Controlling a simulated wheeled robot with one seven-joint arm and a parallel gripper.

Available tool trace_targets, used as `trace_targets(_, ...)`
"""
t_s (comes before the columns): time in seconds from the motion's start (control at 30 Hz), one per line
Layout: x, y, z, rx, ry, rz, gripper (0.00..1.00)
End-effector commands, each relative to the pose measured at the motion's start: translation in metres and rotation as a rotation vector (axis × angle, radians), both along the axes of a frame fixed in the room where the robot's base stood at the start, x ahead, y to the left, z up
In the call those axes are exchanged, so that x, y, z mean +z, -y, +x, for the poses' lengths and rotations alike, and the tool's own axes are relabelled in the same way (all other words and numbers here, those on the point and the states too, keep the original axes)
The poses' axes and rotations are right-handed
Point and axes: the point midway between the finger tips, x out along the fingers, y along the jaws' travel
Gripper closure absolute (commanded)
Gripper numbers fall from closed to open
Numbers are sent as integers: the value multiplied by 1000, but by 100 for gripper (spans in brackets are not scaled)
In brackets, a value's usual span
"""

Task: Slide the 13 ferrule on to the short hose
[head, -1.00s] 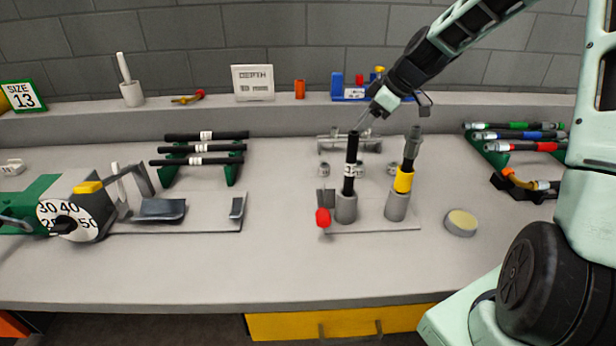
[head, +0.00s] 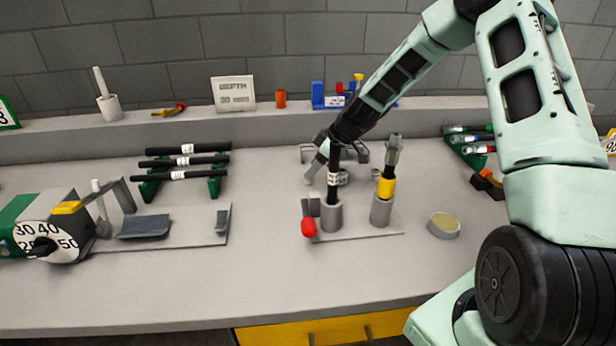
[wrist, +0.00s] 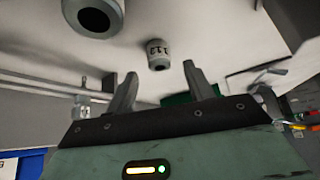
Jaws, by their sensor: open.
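The short hose (head: 333,175) looks like the black upright one with a white label, standing in the left grey cup (head: 331,216). My gripper (head: 318,165) is low behind this hose, which partly hides it. In the wrist view my gripper (wrist: 161,72) is open and empty. A small grey ferrule (wrist: 157,52) with a dark bore and a printed mark stands just beyond the fingertips, roughly centred between them. Its number is too small to read surely. In the head view grey ferrules (head: 342,178) stand partly hidden behind the hose.
A second upright hose (head: 387,187) with a yellow band and grey fitting stands close on the right. A red knob (head: 309,227) sits at the left cup. The crimper (head: 45,240) and hose rack (head: 180,165) are left. The front bench is clear.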

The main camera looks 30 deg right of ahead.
Motion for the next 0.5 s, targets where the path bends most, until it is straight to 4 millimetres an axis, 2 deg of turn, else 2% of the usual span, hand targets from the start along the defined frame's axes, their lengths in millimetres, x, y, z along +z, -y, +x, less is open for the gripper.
trace_targets(0.2,-26,-12,12,0,-3,3,48)
trace_targets(0.5,-33,-14,15,0,0,0,48)
